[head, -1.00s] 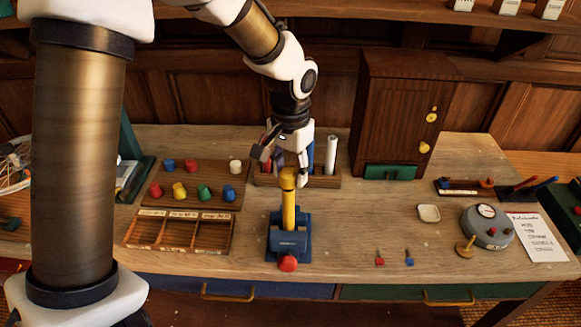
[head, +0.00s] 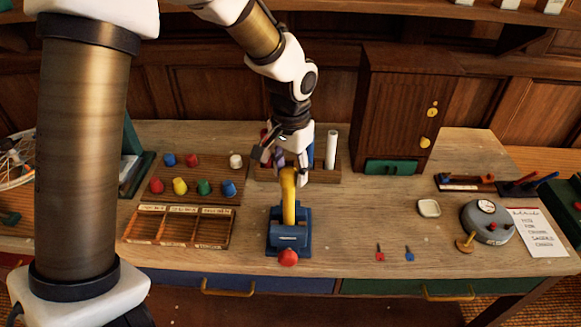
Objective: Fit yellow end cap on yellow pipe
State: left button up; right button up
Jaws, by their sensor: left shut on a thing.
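The yellow pipe (head: 289,211) stands upright in a blue vise (head: 289,237) with a red knob at its front. My left gripper (head: 286,163) is directly above the pipe, fingers pointing down around its top end. It is shut on a small yellow piece, apparently the yellow end cap (head: 288,176), at the pipe's top. The cap and pipe look in line; I cannot tell whether the cap is seated or only touching. Another yellow cap (head: 179,186) sits on the wooden board at left. My right gripper is not in view.
The cap board (head: 210,172) holds several coloured caps; a divided tray (head: 180,229) lies before it. A rack (head: 322,178) with upright tubes stands close behind my gripper. A wooden cabinet (head: 400,110) is behind right.

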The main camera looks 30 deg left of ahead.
pick_arm(q)
jog(key=shift+f+b, duration=0.55)
jog(key=shift+f, duration=0.65)
jog(key=o, duration=1.2)
jog(key=shift+r, duration=0.1)
notch_tip(320, 180, up, 12)
